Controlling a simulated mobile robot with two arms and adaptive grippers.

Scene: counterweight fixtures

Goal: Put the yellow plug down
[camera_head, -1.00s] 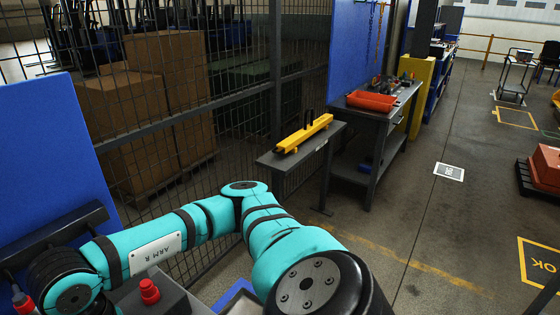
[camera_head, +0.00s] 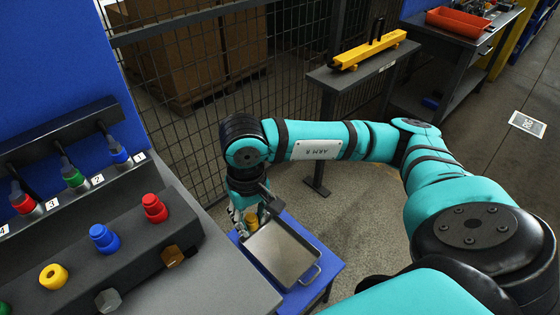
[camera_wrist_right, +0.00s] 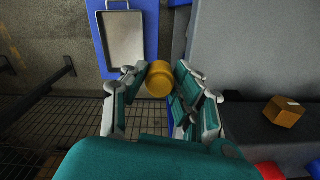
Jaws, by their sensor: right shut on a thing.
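The yellow plug (camera_wrist_right: 159,79) is a short round piece between the fingers of my right gripper (camera_wrist_right: 160,92) in the wrist view. The right gripper (camera_head: 246,213) is shut on it. In the head view the plug (camera_head: 251,220) shows only partly, behind the fingers, near the far left corner of a shallow metal tray (camera_head: 283,253). In the wrist view it appears beside the near right corner of the tray (camera_wrist_right: 126,42). I cannot tell its height above the surface. The tray looks empty. My left gripper is out of view.
The tray sits on a blue stand (camera_head: 318,284). Left of it, a dark fixture holds a red plug (camera_head: 154,207), a blue plug (camera_head: 103,238) and a yellow round piece with a dark centre (camera_head: 53,277). A wire fence (camera_head: 190,130) stands behind. A yellow bar (camera_head: 368,50) lies on a shelf.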

